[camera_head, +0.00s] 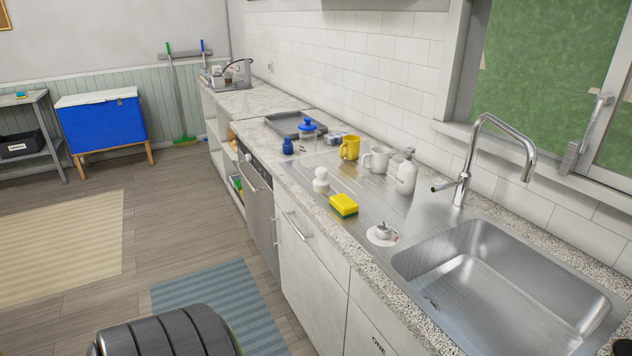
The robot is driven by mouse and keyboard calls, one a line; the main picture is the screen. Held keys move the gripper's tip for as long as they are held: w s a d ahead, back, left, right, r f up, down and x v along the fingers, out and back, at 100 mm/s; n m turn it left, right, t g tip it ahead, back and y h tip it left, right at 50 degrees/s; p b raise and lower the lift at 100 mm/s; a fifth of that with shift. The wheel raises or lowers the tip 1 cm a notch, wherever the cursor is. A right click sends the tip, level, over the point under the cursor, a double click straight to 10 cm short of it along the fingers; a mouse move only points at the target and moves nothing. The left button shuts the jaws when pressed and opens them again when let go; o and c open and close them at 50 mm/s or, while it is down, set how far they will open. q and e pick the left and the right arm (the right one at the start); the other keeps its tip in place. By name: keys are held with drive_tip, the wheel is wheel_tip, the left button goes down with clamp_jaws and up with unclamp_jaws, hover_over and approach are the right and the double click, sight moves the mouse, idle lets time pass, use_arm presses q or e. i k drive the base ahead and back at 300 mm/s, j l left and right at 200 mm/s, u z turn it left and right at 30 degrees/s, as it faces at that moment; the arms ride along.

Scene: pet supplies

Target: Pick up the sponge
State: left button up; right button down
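A yellow sponge (344,204) with a green underside lies on the steel drainboard (367,209), near the front edge of the counter. It is left of the sink and fully visible, with nothing on top of it.
Close to the sponge are a small white object (321,180) and a white saucer (381,237). Behind stand a white dispenser (406,175), a white mug (376,160) and a yellow mug (350,148). The sink (500,282) and faucet (468,160) are to the right.

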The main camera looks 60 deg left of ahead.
sight(346, 207)
drive_tip(key=u, duration=1.6)
